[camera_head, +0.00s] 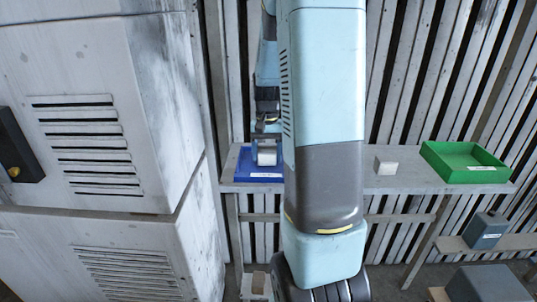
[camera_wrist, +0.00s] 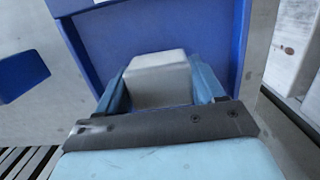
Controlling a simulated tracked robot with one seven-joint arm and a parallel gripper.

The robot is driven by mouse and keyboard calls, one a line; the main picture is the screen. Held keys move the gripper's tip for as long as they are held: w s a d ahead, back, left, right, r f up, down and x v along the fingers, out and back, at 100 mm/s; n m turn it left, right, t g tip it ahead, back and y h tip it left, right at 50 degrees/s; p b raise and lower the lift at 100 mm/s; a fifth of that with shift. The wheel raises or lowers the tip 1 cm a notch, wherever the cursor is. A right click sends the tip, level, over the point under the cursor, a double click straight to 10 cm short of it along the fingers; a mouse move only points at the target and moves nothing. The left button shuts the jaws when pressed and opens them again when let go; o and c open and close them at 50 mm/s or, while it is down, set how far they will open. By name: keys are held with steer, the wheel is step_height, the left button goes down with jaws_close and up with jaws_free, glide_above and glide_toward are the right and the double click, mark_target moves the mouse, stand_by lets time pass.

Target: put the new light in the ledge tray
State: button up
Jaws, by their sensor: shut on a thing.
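My gripper (camera_wrist: 160,82) is shut on a pale grey block (camera_wrist: 158,76), with one light blue finger on each side of it. I cannot read any mark that tells if this block is the new light. A blue tray (camera_wrist: 222,20) lies around and beneath the block in the wrist view; whether the block touches its floor is unclear. In the head view my gripper (camera_head: 266,146) is over the blue tray (camera_head: 258,178), at the left of the ledge (camera_head: 400,184). My arm hides the tray's right part.
A small white block (camera_head: 386,166) and a green tray (camera_head: 465,162) with a label stand further right on the ledge. A large grey louvred housing (camera_head: 95,130) stands close on the left. A grey box (camera_head: 485,232) sits on a lower shelf at right.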

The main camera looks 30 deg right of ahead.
mark_target(267, 147)
steer(key=shift+f, duration=0.25)
steer(key=o, duration=1.1)
steer(key=shift+r, duration=0.1)
steer(key=r, duration=0.7)
steer(key=w+r, duration=0.1)
steer(key=r, duration=0.2)
steer(key=shift+d+r, duration=0.15)
steer(key=shift+d, duration=0.25)
steer(key=s+a+r+n+t, duration=0.3)
steer(key=s+a+r, duration=0.5)
steer(key=a, duration=0.3)
steer(key=s+a+n+t, duration=0.3)
steer(key=s+a, duration=0.3)
steer(key=s, duration=0.5)
steer(key=shift+r+n+t+h, duration=0.2)
steer(key=shift+n+t+h, duration=0.2)
